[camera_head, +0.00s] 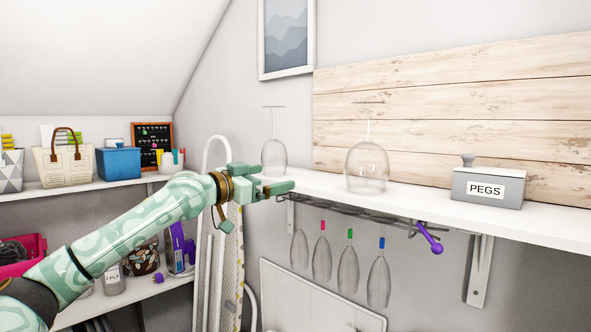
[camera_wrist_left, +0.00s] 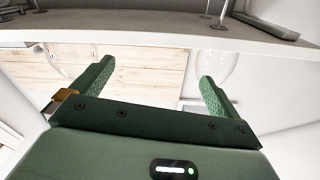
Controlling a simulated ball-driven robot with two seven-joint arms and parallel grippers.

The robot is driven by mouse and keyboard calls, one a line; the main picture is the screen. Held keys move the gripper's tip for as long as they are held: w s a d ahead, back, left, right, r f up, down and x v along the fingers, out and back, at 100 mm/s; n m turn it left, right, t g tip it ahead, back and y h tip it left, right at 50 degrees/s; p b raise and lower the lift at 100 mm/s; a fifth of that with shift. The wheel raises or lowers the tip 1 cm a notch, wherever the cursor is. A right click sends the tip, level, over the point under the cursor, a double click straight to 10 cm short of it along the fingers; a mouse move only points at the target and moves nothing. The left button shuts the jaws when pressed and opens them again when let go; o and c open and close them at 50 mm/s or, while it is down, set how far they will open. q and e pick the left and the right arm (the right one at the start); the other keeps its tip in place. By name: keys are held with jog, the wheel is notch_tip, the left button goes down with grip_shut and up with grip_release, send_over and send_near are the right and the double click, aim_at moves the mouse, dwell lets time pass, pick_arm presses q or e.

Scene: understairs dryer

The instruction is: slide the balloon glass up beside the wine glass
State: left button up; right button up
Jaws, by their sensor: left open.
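The balloon glass (camera_head: 367,167), clear and wide-bowled, stands rim down on the white shelf in front of the wood panel. The narrower wine glass (camera_head: 274,155) stands rim down further left on the same shelf. They are well apart. My left gripper (camera_head: 275,179) is open and empty near the shelf's front edge, close to the wine glass and left of the balloon glass. In the left wrist view, which looks upside down, the wine glass (camera_wrist_left: 226,66) shows behind one finger and the balloon glass (camera_wrist_left: 60,62) on the other side. My right gripper is out of view.
A grey PEGS box (camera_head: 488,188) stands right of the balloon glass. A wire rack (camera_head: 350,205) under the shelf (camera_head: 545,222) holds several hanging glasses with coloured tags, and a purple item (camera_head: 429,238) hangs there. The shelf between the two glasses is clear.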

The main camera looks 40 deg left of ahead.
pick_arm(q)
jog(key=s+d+r+m+h, duration=0.1)
jog(key=s+d+r+h, duration=0.15)
jog(key=d, duration=0.35)
jog(key=g+h+p, duration=0.2)
jog(key=h+p, duration=0.2)
jog(key=p, duration=0.6)
send_near(367, 170)
jog(key=w+a+r, duration=0.1)
jog(key=w+a, duration=0.1)
jog(key=w, duration=0.1)
jog(key=shift+m+y, duration=0.25)
jog(key=shift+m, duration=0.15)
jog(key=p+x, duration=0.1)
jog(key=x, duration=0.2)
jog(key=p+x, duration=0.2)
jog(key=x, duration=0.1)
jog(key=f+p+x, duration=0.1)
jog(key=x, duration=0.3)
jog(key=shift+w+a, duration=0.15)
jog(key=shift+a, duration=0.05)
jog(key=shift+w+d+f+p, duration=0.25)
jog(key=shift+w+p, duration=0.1)
jog(key=shift+w, duration=0.1)
